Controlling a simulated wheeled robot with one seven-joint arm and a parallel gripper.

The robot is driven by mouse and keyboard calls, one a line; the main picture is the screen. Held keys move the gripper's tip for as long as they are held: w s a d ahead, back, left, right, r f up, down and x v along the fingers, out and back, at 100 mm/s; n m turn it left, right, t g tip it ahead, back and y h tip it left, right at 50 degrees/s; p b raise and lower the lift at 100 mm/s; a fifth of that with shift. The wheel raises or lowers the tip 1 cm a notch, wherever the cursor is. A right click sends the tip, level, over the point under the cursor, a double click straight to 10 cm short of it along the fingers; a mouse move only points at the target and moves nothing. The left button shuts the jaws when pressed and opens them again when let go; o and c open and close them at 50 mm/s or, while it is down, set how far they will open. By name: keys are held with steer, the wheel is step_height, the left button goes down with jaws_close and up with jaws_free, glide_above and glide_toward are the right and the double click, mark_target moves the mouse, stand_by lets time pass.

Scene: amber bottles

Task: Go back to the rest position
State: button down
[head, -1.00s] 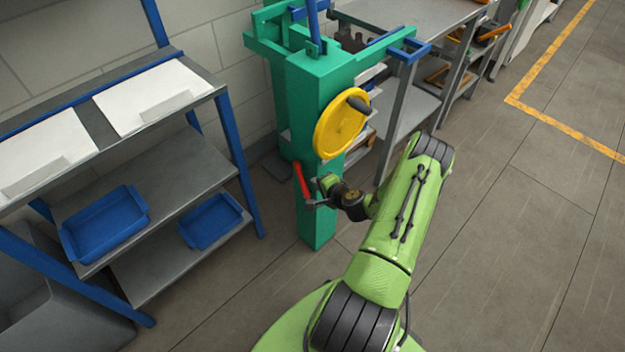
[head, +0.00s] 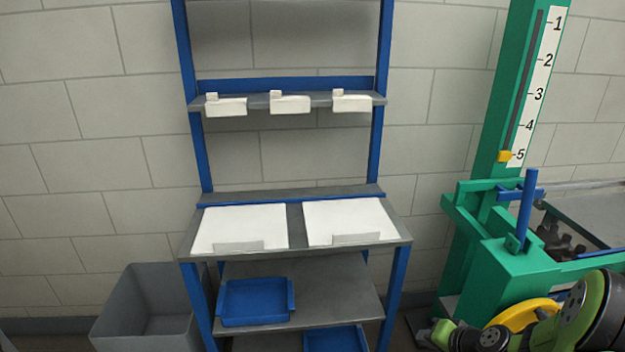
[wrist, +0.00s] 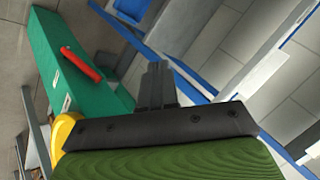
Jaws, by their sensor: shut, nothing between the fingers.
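My gripper (wrist: 158,82) shows in the wrist view with its dark fingers together and nothing between them. It is apart from the red lever (wrist: 82,64) on the green post (wrist: 65,40), which lies to its left in that view. The yellow handwheel (wrist: 66,132) is partly hidden behind my wrist there. In the head view, part of my arm shows at the lower right, in front of the yellow handwheel (head: 522,314). The fingertips cannot be made out clearly in the head view.
A blue-framed shelf rack (head: 345,195) with white boards and blue bins (head: 255,301) stands in the middle of the head view. A grey bin (head: 150,305) is left of it. The green stand (head: 500,280) with a numbered scale (head: 536,90) is at right; its yellow pointer (head: 505,156) is by 5.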

steer(key=s+a+r+n+g+h+p, duration=0.1)
steer(key=s+a+r+n, duration=0.1)
steer(key=s+a+r, duration=0.3)
steer(key=s+a+r+n+g+p, duration=0.1)
steer(key=a+r+n, duration=0.15)
steer(key=r, duration=0.45)
steer(key=s+a+r+n+h+p, duration=0.1)
steer(key=s+a+r+n, duration=0.15)
steer(key=a+r, duration=0.2)
steer(key=s+a+r+p, duration=0.1)
steer(key=s+r, duration=0.3)
steer(key=s, duration=0.3)
steer(key=s+a+r+h+p, duration=0.1)
steer(key=s+r, duration=0.3)
steer(key=s, duration=0.3)
steer(key=shift+a+r+n, duration=0.15)
steer(key=shift+r+n, duration=0.05)
steer(key=shift+n, duration=0.1)
steer(key=shift+s, duration=0.1)
